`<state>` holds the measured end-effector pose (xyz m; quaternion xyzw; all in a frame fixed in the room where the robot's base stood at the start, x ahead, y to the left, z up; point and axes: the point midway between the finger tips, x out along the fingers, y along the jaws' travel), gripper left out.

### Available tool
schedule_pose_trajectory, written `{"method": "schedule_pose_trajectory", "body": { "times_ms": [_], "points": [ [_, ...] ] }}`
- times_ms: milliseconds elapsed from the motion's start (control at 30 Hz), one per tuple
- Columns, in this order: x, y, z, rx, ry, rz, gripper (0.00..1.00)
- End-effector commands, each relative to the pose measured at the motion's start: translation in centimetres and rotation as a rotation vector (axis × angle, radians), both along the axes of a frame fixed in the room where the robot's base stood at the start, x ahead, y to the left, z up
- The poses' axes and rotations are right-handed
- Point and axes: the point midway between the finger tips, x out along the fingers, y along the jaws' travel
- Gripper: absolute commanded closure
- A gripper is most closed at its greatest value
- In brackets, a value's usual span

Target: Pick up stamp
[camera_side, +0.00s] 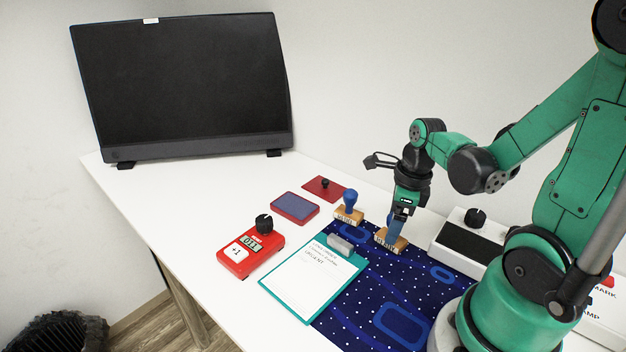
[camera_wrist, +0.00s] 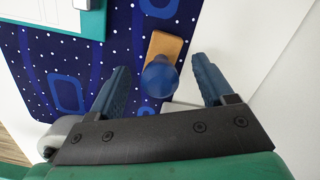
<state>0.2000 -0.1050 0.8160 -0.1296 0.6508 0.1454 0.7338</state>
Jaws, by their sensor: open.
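A stamp with a wooden base (camera_side: 388,241) stands upright on the dark blue mat (camera_side: 372,292), below my gripper (camera_side: 400,221). In the wrist view, this stamp's round blue knob (camera_wrist: 158,78) lies between the two blue fingers of my gripper (camera_wrist: 159,66), with a gap on each side. The fingers are open and hold nothing. A second stamp (camera_side: 348,206), also with a blue handle and wooden base, stands farther back to the left. The lettering on the bases is too small to read surely.
A teal clipboard (camera_side: 266,282) with paper and a grey clip lies left of the stamp. A red counter (camera_side: 236,263), a blue ink pad (camera_side: 295,207) and a red pad (camera_side: 318,187) lie beyond. A white device (camera_side: 444,235) stands close on the right. A monitor (camera_side: 180,85) stands behind.

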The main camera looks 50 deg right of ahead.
Motion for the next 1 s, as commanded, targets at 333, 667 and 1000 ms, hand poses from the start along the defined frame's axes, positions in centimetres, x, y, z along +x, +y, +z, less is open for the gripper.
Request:
{"method": "schedule_pose_trajectory", "body": {
  "times_ms": [333,667,1000],
  "points": [
    [0.0,0.0,0.0,0.0,0.0,0.0,0.8],
    [0.0,0.0,0.0,0.0,0.0,0.0,1.0],
    [0.0,0.0,1.2,0.0,0.0,0.0,1.0]
  ]
}}
